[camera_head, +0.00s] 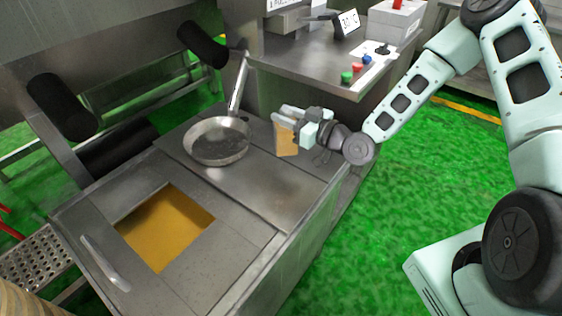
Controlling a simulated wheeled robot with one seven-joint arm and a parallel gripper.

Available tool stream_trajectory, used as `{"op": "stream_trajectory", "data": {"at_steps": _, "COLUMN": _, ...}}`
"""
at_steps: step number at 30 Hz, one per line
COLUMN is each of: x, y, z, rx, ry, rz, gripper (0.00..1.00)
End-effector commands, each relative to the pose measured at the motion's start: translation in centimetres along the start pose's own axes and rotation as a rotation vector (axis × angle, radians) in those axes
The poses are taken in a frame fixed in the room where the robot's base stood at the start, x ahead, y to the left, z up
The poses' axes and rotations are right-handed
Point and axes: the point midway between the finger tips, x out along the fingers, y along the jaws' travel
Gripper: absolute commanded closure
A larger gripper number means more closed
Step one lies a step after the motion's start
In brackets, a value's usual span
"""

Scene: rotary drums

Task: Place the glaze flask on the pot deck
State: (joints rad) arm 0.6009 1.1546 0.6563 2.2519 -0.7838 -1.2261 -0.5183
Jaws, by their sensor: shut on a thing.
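An amber, flat-sided block-like thing, which I take to be the glaze flask (286,141), hangs roughly upright at my gripper (288,121). My gripper is shut on it, and the light grey fingers hide its upper part. It appears just right of the frying pan, over the right part of the steel deck (262,185), which I take to be the pot deck. I cannot tell whether its base touches the deck or is a little above it.
A steel frying pan (217,141) sits on the deck, its handle rising to the back. A square opening with amber contents (165,228) is at the front left. A control shelf (310,68) with coloured buttons stands behind. The deck in front of the pan is clear.

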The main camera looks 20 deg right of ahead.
Motion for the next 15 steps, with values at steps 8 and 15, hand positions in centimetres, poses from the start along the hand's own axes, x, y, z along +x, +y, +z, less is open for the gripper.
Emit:
{"op": "stream_trajectory", "data": {"at_steps": 8, "x": 0.0, "y": 0.0, "z": 4.2, "rx": 0.003, "ry": -0.001, "rz": 0.001, "gripper": 1.0}}
{"op": "stream_trajectory", "data": {"at_steps": 15, "x": 0.0, "y": 0.0, "z": 7.2, "rx": 0.002, "ry": -0.001, "rz": 0.002, "gripper": 1.0}}
